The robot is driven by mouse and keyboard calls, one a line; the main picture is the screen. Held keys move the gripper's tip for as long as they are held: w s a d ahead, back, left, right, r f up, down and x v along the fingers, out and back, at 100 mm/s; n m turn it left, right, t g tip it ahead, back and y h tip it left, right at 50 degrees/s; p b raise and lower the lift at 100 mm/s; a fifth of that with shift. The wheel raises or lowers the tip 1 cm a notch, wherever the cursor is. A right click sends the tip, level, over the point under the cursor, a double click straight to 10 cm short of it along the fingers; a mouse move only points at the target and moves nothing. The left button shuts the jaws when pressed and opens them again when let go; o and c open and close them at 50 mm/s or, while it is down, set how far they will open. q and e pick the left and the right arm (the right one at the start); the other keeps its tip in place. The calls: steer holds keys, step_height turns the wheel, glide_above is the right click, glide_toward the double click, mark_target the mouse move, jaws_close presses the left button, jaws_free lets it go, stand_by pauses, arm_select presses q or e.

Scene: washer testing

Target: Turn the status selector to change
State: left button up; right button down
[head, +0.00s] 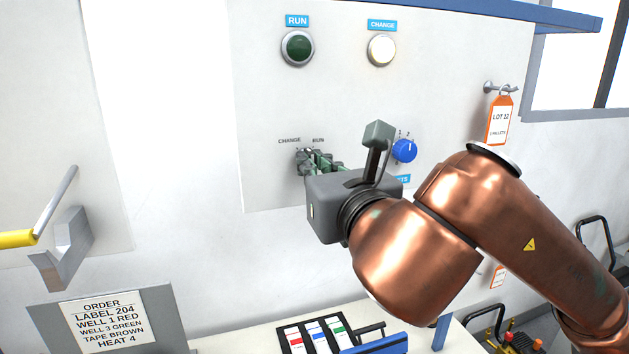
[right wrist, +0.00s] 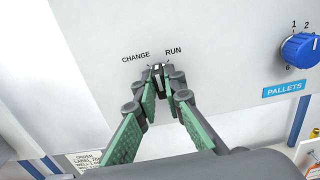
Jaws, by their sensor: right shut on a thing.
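The status selector (right wrist: 158,80) is a small dark knob with a pale mark, on the white panel under the printed words CHANGE and RUN in the right wrist view. My right gripper (right wrist: 161,92) has its green-padded fingers on both sides of the knob and is shut on it. In the head view my right gripper (head: 312,161) hides most of the knob. The knob's exact pointing is hard to tell. Above it are a dark green RUN lamp (head: 298,48) and a white, bright-looking CHANGE lamp (head: 382,50). My left gripper is not in view.
A blue PALLETS dial (head: 404,151) is right of the selector, close to my right wrist. An orange LOT 12 tag (head: 499,122) hangs on a peg further right. An order card (head: 104,322) and a yellow-handled lever (head: 20,239) are at left.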

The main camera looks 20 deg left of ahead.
steer(key=shift+a+n+b, duration=0.15)
steer(key=shift+n+b, duration=1.15)
steer(key=shift+n, duration=2.4)
steer(key=shift+s, duration=0.1)
steer(key=c, duration=2)
jaws_free()
steer(key=v, duration=1.2)
